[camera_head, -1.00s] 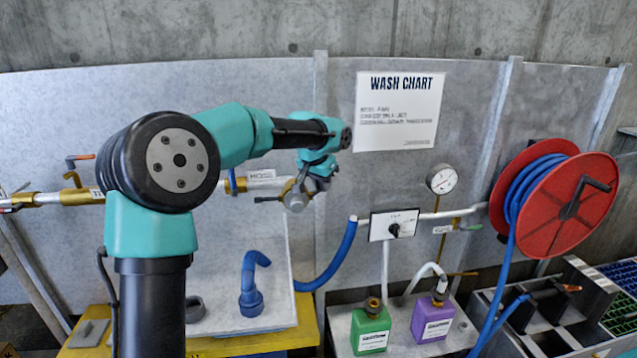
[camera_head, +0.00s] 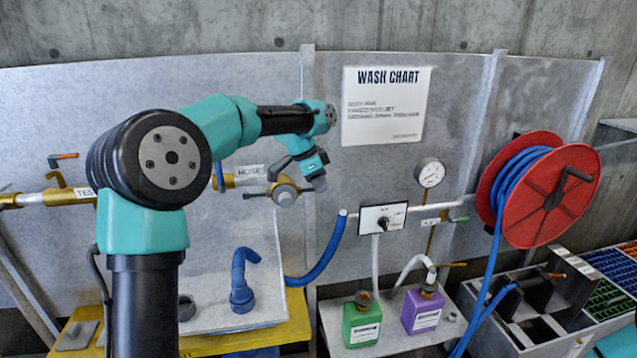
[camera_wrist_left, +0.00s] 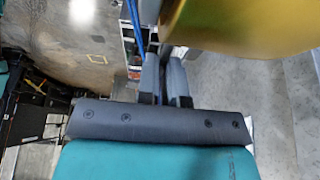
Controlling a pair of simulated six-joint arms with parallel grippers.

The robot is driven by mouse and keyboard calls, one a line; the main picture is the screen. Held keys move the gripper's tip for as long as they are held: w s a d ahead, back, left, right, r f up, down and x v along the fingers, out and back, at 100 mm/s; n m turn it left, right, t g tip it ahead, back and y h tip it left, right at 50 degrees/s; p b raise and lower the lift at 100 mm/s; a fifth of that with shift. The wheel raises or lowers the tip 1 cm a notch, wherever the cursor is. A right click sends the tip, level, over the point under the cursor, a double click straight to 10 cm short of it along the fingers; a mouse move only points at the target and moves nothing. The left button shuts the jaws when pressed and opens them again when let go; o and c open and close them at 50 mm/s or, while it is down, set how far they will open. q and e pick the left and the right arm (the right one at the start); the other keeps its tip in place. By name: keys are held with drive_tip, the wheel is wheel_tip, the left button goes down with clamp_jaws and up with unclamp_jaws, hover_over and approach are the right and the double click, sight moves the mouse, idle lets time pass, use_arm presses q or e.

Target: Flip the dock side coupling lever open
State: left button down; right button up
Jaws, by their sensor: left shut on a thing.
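A brass and grey coupling (camera_head: 285,191) sits at the end of the pipe labelled HOSE, on the grey back panel. A thin dark handle (camera_head: 254,195) sticks out to its left. My left gripper (camera_head: 281,166) is at the top of the coupling, reaching in from the upper right. In the left wrist view its two grey fingers (camera_wrist_left: 166,75) are close together. A large brass cylinder (camera_wrist_left: 240,25) is just to their right. The gripper is shut on a coupling lever, but the grasped part is mostly hidden and small. My right gripper is not in view.
A blue hose (camera_head: 328,250) hangs below the coupling. A dial panel (camera_head: 388,218), a gauge (camera_head: 430,173) and a red hose reel (camera_head: 552,195) are to the right. Green (camera_head: 361,322) and purple (camera_head: 423,309) bottles stand below. Open air lies before the panel.

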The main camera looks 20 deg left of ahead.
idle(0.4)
use_arm(q)
drive_tip(key=c, duration=1.5)
unclamp_jaws()
drive_tip(key=shift+c, duration=0.2)
drive_tip(key=shift+r, duration=0.1)
drive_tip(key=v, duration=1.7)
drive_tip(key=shift+r, duration=0.1)
